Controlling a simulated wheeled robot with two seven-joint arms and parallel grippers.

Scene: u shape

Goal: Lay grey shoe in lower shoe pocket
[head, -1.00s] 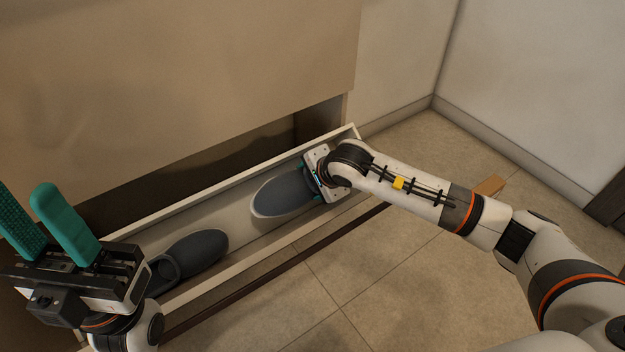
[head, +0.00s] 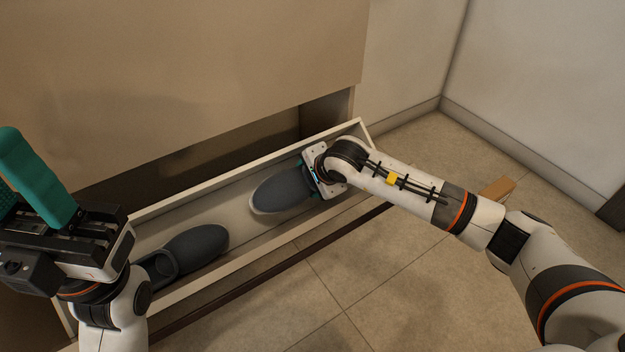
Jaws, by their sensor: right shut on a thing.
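A grey shoe (head: 283,191) is in the right half of the lower shoe pocket (head: 237,245), an open, pale, tilted-out compartment. My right gripper (head: 311,178) is shut on the heel end of this shoe, and the fingertips are mostly hidden by the gripper body. I cannot tell whether the shoe rests fully on the pocket floor. A second grey shoe (head: 196,246) lies in the left half of the pocket, its heel partly hidden by my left arm. My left gripper (head: 20,190) is empty at the left edge, its teal fingers apart and partly cut off.
The cabinet's upper front panel (head: 180,70) stands above and behind the pocket. A dark bar (head: 290,260) runs along the pocket's front. A small wooden block (head: 497,190) is on the tiled floor behind my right arm. White walls meet at the right.

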